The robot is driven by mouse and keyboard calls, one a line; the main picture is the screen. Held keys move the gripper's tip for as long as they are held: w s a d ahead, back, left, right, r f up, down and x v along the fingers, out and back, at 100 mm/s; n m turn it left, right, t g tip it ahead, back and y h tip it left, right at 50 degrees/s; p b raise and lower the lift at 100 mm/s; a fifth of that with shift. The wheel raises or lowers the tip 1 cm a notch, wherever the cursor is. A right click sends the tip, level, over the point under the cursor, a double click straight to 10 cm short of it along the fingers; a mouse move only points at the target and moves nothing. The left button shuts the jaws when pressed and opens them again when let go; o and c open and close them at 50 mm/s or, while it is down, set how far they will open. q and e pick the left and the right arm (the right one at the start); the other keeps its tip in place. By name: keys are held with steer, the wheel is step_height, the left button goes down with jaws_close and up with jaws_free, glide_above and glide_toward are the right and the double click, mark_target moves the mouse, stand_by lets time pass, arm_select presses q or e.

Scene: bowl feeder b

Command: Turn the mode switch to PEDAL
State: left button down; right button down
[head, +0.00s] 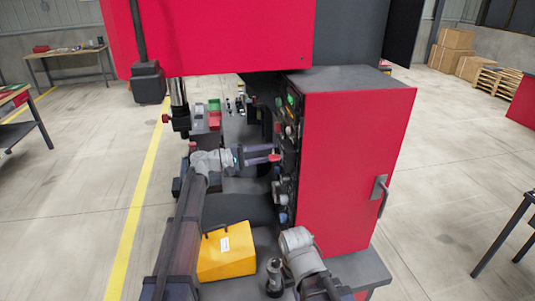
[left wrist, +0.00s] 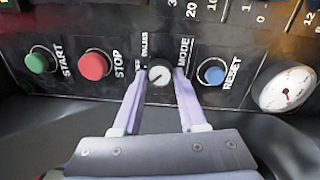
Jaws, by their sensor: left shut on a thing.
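The mode switch (left wrist: 160,73) is a small round knob with a light face and a dark mark, on the dark control panel in the left wrist view. The word MODE stands to its right, and smaller lettering to its left is too small to read surely. My left gripper (left wrist: 160,78) has one finger on each side of the knob and is shut on it. In the head view my left gripper (head: 262,155) reaches the panel on the left side of the red cabinet (head: 345,165); the knob cannot be made out there. My right gripper is not in view.
Beside the switch are a green START button (left wrist: 40,60), a red STOP button (left wrist: 93,65), a blue RESET button (left wrist: 213,72) and a round gauge (left wrist: 287,88). A yellow box (head: 228,252) lies below my left arm. The red machine head (head: 215,35) overhangs from above.

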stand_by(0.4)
arm_select(q)
steer(key=shift+c, duration=2.3)
jaws_free()
steer(key=v, duration=0.8)
steer(key=shift+d, duration=0.1)
